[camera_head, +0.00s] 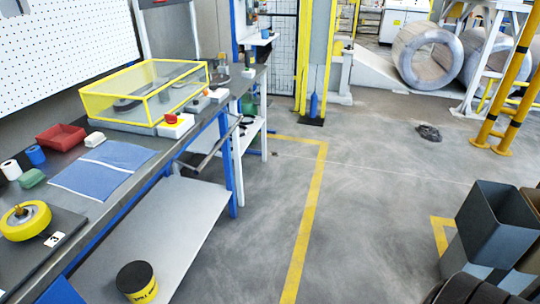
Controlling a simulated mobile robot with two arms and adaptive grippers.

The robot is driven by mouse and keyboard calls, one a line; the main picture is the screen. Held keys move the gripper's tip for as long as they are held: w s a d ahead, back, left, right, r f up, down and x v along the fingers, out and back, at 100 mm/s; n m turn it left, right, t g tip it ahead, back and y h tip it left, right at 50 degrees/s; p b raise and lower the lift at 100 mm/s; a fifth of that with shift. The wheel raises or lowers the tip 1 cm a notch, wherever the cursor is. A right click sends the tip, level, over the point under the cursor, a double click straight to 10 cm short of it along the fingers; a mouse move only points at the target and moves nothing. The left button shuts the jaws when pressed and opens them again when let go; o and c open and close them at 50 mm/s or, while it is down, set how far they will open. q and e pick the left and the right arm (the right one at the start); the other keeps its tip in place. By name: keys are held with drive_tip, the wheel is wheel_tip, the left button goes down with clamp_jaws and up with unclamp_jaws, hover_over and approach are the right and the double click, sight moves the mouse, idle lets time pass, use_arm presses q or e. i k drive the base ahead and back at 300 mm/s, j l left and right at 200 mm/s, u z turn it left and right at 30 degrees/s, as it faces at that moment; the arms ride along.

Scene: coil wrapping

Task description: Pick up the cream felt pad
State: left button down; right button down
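A small cream block-like pad (95,139), which looks like the cream felt pad, lies on the dark workbench top. It is between the red tray on its left and the yellow-edged clear box behind and to its right. A blue cloth (103,168) lies in front of it. Nothing covers the pad.
The red tray (60,137), a green block (32,178), a blue roll (35,155), a white roll (11,169) and a yellow wheel (25,220) stand on the bench (150,137). The clear box (150,88) stands behind. Open floor (255,215) lies right of the bench.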

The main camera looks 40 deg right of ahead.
sight(93, 140)
drive_tip(key=u, duration=0.5)
drive_tip(key=i+l+u, duration=0.15)
drive_tip(key=l+u, duration=0.2)
drive_tip(key=i+l+u, duration=0.15)
drive_tip(key=l+u, duration=0.5)
drive_tip(key=i+l, duration=0.05)
